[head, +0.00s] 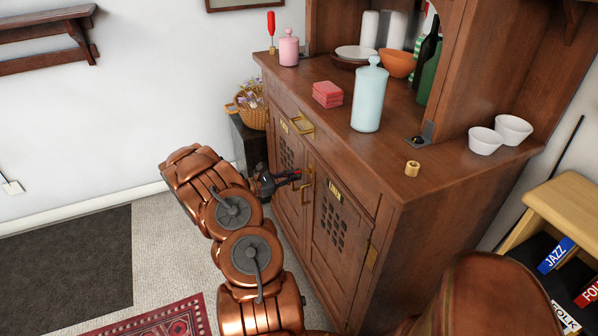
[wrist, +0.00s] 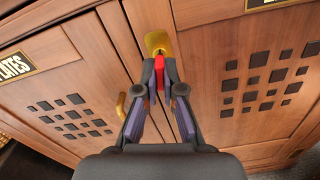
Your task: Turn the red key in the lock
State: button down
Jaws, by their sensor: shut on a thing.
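The red key (wrist: 159,66) sits at the gold lock plate (wrist: 158,42) on the cabinet door front in the wrist view. My gripper (wrist: 160,88) is shut on the red key, one finger on each side of it. In the head view my gripper (head: 278,182) is at the front of the wooden cabinet (head: 391,222), and a small bit of the red key (head: 297,172) shows at its tip. The fingers hide part of the key, and I cannot tell how far it is turned.
Brass door handles (head: 306,193) are close to the gripper. A drawer pull (head: 301,124) is above it. Jars, bowls and a pink stack (head: 327,94) stand on the cabinet top. A wicker basket (head: 252,108) is beyond its left end.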

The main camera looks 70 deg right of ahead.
jog(key=shift+n+p, duration=0.55)
jog(key=shift+n, duration=0.35)
jog(key=shift+n, duration=0.4)
jog(key=c, duration=1.2)
grip_release()
jog(key=v, duration=1.2)
